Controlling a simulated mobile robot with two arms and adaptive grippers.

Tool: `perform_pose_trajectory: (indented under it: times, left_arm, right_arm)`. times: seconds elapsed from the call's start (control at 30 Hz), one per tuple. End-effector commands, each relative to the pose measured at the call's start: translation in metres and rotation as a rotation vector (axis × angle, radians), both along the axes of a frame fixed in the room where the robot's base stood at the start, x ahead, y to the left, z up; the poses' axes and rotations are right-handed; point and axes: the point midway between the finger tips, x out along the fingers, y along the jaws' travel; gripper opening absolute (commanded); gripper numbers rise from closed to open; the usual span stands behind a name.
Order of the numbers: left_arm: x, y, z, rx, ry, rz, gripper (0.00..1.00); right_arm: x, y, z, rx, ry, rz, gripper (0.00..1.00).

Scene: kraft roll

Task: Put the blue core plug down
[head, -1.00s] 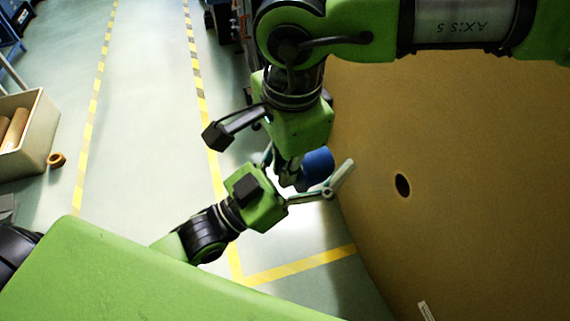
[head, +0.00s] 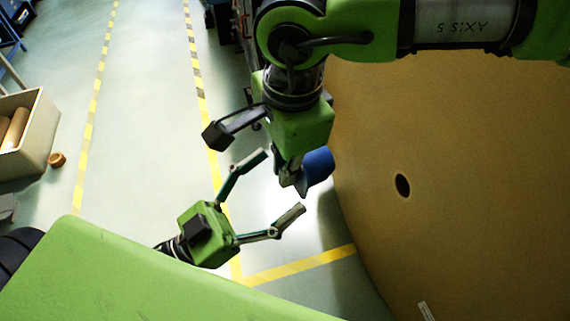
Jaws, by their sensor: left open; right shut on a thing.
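The blue core plug (head: 318,167) is held in my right gripper (head: 298,178), which hangs down from the upper right of the head view. The gripper is shut on the plug, and its fingers hide part of the plug's left side. My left gripper (head: 279,184) is open and empty at lower centre, its two fingers spread towards the plug but apart from it.
The large brown kraft roll (head: 470,190) with a dark core hole (head: 403,186) fills the right side. A beige bin (head: 40,135) with brown tubes stands at left, a small brown ring (head: 57,160) on the floor beside it. The floor between the yellow lines is clear.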

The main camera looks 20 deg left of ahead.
Motion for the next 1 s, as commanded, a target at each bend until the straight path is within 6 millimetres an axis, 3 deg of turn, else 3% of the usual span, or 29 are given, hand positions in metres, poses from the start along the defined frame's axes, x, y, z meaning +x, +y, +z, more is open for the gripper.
perform_pose_trajectory:
  times: [0.27,0.37,0.47,0.7,0.87,1.0]
  left_arm:
    - [-0.010,0.011,-0.011,0.008,0.006,0.005,0.77]
    - [-0.003,0.016,-0.030,0.038,0.031,0.029,0.77]
    - [0.011,0.026,-0.065,0.093,0.078,0.072,0.77]
    - [0.041,0.065,-0.185,0.263,0.265,0.205,0.77]
    - [0.046,0.095,-0.267,0.364,0.413,0.287,0.77]
    - [0.040,0.120,-0.340,0.445,0.556,0.349,0.77]
  right_arm:
    - [0.000,0.000,0.000,0.000,0.000,0.000,0.00]
    - [0.000,0.000,0.000,0.000,0.000,0.000,0.00]
    - [0.000,0.000,0.000,0.000,0.000,0.000,0.00]
    - [0.000,0.000,0.000,0.000,0.000,0.000,0.00]
    - [0.000,0.000,0.000,0.000,0.000,0.000,0.00]
    - [0.000,0.000,0.000,0.000,0.000,0.000,0.00]
